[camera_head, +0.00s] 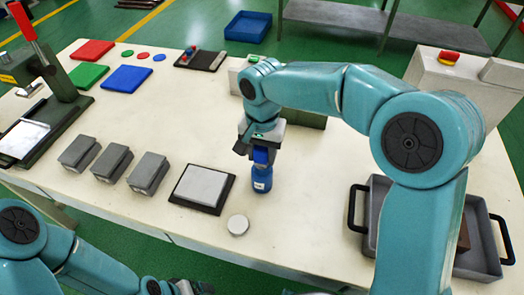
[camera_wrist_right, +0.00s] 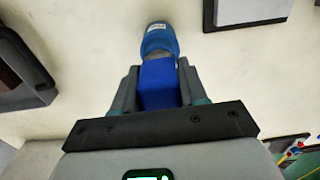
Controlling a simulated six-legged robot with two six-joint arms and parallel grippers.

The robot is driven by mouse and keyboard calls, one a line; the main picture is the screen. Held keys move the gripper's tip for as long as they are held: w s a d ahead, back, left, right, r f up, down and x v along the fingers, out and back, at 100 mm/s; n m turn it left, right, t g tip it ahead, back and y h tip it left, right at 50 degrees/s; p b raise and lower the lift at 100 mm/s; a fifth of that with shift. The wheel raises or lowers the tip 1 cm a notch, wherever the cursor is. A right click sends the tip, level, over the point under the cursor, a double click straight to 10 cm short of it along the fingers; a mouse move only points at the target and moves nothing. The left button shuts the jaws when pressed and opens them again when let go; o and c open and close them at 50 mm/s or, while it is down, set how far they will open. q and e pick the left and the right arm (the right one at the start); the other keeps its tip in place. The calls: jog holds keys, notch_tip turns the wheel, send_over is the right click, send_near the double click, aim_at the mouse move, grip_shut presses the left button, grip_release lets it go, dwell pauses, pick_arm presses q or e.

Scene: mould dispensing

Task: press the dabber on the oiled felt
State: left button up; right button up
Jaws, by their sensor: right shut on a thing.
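My right gripper (camera_head: 260,150) is shut on the dabber's square blue grip (camera_wrist_right: 158,84), above the table. Below the grip are a short grey neck and a round blue body (camera_head: 262,180) with a white label, which also shows in the right wrist view (camera_wrist_right: 158,40). I cannot tell whether this body belongs to the dabber or is a jar it stands in, nor whether it touches the table. A pale square pad (camera_head: 202,186), which looks like the felt, lies in a black tray (camera_head: 176,196) just left of the gripper. My left arm is at the bottom left, its gripper barely visible (camera_head: 185,288).
A pale round disc (camera_head: 238,225) lies in front of the blue body. Several grey lidded boxes (camera_head: 148,173) stand left of the black tray. A green press with a red lever (camera_head: 30,35) is at far left. A grey handled tray (camera_head: 485,262) is at right.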

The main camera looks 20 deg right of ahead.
jog(key=shift+f, duration=0.45)
dwell(1.1)
notch_tip(320, 180, up, 7)
jog(key=p, duration=0.5)
jog(key=shift+r, duration=0.1)
dwell(0.4)
dwell(0.5)
